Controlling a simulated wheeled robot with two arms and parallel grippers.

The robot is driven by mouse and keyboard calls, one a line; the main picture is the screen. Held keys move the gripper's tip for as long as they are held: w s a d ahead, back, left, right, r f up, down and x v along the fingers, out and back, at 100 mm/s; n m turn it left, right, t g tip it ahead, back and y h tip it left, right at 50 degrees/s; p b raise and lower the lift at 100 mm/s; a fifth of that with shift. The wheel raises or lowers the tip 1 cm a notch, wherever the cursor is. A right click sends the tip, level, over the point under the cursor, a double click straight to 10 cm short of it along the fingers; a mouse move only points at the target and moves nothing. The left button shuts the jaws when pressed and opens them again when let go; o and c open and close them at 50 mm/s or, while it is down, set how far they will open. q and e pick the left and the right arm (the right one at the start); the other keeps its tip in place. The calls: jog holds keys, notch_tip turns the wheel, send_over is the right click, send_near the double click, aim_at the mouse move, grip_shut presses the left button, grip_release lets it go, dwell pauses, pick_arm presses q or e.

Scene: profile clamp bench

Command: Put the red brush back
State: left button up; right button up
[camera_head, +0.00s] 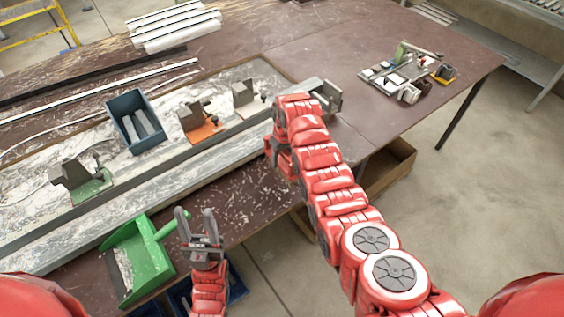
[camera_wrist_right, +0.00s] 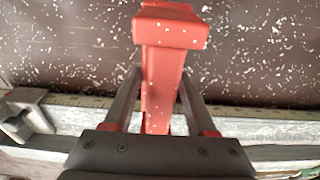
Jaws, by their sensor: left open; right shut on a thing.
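In the right wrist view the red brush (camera_wrist_right: 163,85) stands between the two dark fingers of my right gripper (camera_wrist_right: 160,78), which is shut on it. Its wider red end points away from the palm, above a brown surface with pale chips. In the head view my right arm reaches over the bench's front rail; its own links largely hide that gripper, and I cannot clearly tell the brush from the red arm there. My left gripper (camera_head: 196,220) is open and empty, fingers apart, just right of the green dustpan (camera_head: 140,262).
Along the bench stand a blue bin (camera_head: 135,122) with grey bars, an orange-based clamp (camera_head: 201,122) and a green-based clamp (camera_head: 83,181). A tray of small parts (camera_head: 398,75) lies at the back right. White profiles (camera_head: 172,25) are stacked behind. Pale chips litter the brown front strip.

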aim_at(282, 160)
jog(key=shift+s+f+p, duration=0.1)
jog(key=shift+f+p, duration=0.3)
jog(key=shift+p, duration=0.1)
jog(key=shift+f, duration=1.2)
jog(key=o, duration=0.9)
jog(key=shift+f+b, duration=0.2)
jog(key=shift+b, duration=0.15)
jog(key=o, duration=0.5)
jog(key=shift+r, duration=0.1)
